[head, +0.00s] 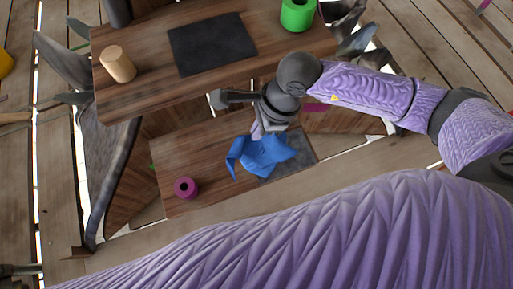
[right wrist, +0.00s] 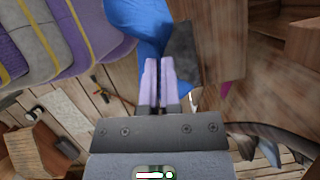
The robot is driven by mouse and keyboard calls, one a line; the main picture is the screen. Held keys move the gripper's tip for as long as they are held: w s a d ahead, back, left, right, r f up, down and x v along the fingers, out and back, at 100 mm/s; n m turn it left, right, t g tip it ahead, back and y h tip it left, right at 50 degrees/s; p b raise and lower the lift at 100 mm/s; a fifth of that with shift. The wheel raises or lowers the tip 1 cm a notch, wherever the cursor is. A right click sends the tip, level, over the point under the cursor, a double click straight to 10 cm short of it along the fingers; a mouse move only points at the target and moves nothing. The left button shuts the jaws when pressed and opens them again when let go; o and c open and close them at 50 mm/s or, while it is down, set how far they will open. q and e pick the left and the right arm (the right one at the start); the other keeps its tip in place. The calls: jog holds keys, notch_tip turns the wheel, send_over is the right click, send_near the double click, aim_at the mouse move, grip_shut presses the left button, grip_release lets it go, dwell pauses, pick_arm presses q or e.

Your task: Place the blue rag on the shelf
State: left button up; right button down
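The blue rag (head: 262,156) is crumpled over the lower wooden shelf board, partly over a dark grey mat (head: 295,163). It also shows beyond my fingertips in the right wrist view (right wrist: 150,22). My right gripper (head: 257,131) points down at the rag's upper edge, its fingertips meeting the cloth. In the right wrist view its two pale purple fingers (right wrist: 160,62) are nearly together, with only a thin gap, and appear closed on the rag. The pinched cloth itself is mostly hidden. The lower shelf (head: 205,150) is below the upper one. My left gripper is out of view.
The upper shelf board (head: 150,85) carries a tan wooden cylinder (head: 118,64), a dark mat (head: 212,44) and a green roll (head: 297,14). A magenta roll (head: 186,188) stands on the lower board's left end. The upper dark mat is bare.

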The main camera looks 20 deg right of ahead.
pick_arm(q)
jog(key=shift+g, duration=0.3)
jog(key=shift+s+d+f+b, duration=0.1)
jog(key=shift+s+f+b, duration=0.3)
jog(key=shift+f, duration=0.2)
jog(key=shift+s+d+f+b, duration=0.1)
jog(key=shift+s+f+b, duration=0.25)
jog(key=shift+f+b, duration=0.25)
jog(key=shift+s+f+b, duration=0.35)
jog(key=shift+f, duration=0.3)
pick_arm(e)
jog(key=shift+f, duration=2.6)
